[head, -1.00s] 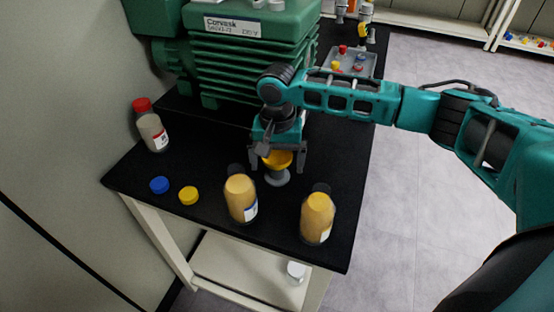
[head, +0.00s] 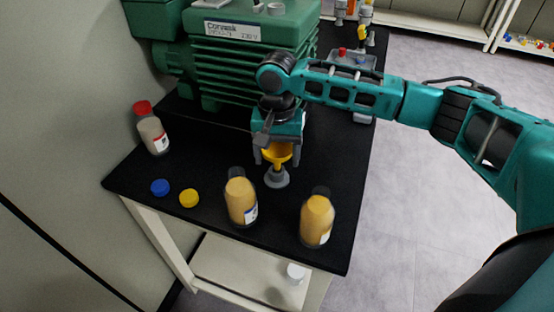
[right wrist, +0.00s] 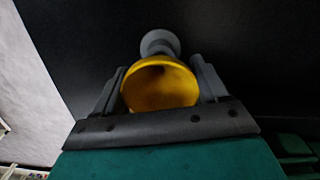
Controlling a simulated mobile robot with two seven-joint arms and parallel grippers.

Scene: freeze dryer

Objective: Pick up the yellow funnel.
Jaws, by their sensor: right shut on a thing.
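The yellow funnel (head: 277,153) is between the fingers of my right gripper (head: 277,157), which is shut on it. Its wide mouth faces up, and its cone shows above a small grey stand (head: 276,178) on the black table. I cannot tell whether the tip of the spout is clear of the stand. In the right wrist view, the funnel (right wrist: 160,86) sits between both fingers of the gripper (right wrist: 160,88), with the grey stand (right wrist: 160,43) beyond it. My left gripper is not in view.
Two bottles with yellowish contents (head: 241,203) (head: 317,220) stand in front of the funnel. A blue cap (head: 160,187), a yellow cap (head: 189,198) and a red-capped bottle (head: 153,136) are at left. A green pump (head: 250,60) stands behind. The front left tabletop is partly clear.

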